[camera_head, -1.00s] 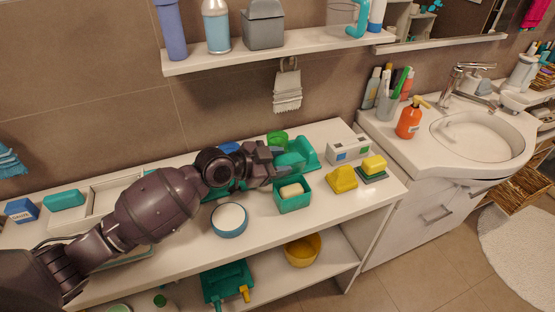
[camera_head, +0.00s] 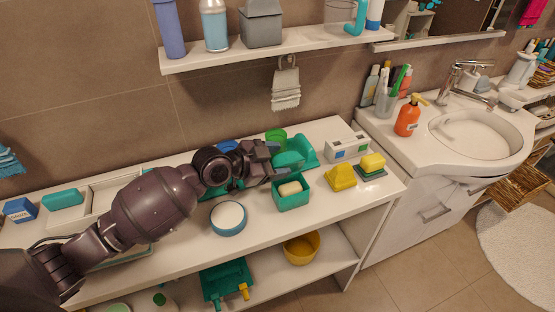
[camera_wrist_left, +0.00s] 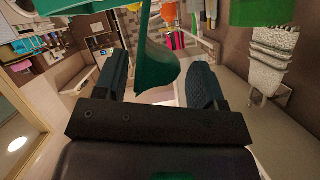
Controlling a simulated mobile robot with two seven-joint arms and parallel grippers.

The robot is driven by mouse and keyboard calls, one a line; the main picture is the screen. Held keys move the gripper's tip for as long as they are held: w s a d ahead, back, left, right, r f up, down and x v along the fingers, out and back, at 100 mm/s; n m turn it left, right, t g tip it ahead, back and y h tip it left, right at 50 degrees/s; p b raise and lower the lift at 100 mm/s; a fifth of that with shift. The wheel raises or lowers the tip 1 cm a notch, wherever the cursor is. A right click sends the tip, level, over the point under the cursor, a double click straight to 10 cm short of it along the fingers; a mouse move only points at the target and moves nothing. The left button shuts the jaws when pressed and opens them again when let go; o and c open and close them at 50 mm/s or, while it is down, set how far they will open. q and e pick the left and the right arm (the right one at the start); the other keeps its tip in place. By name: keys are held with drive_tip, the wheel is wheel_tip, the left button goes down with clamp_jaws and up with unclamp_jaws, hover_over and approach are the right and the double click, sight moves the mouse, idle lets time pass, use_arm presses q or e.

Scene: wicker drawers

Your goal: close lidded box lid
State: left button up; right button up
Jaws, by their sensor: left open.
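A small teal open box (camera_head: 291,196) with a pale bar inside stands on the white counter. Behind it is a curved teal piece (camera_head: 292,158), which looks like a raised lid; its join to the box is not clear. My left gripper (camera_head: 274,161) is just left of this piece, behind the box. In the left wrist view my left gripper (camera_wrist_left: 157,75) has its fingers wide apart, with a dark green curved piece (camera_wrist_left: 155,65) showing between them. I cannot tell whether either finger touches it. My right gripper is not in view.
A green cup (camera_head: 276,138) stands behind my gripper. A blue round dish (camera_head: 228,218) is left of the box. Yellow pieces (camera_head: 341,177) and a white box (camera_head: 347,147) are to the right. A shelf (camera_head: 280,50) hangs above. The counter's front right is clear.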

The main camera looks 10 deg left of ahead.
use_arm(q)
drive_tip(key=shift+s+a+r, duration=0.15)
drive_tip(key=shift+s+a, duration=0.1)
drive_tip(key=shift+a, duration=0.1)
drive_tip(key=v, duration=0.9)
drive_tip(key=shift+s, duration=0.25)
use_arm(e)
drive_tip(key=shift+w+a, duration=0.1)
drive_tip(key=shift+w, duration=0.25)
use_arm(q)
drive_tip(key=shift+a+r, duration=0.1)
drive_tip(key=shift+a, duration=0.05)
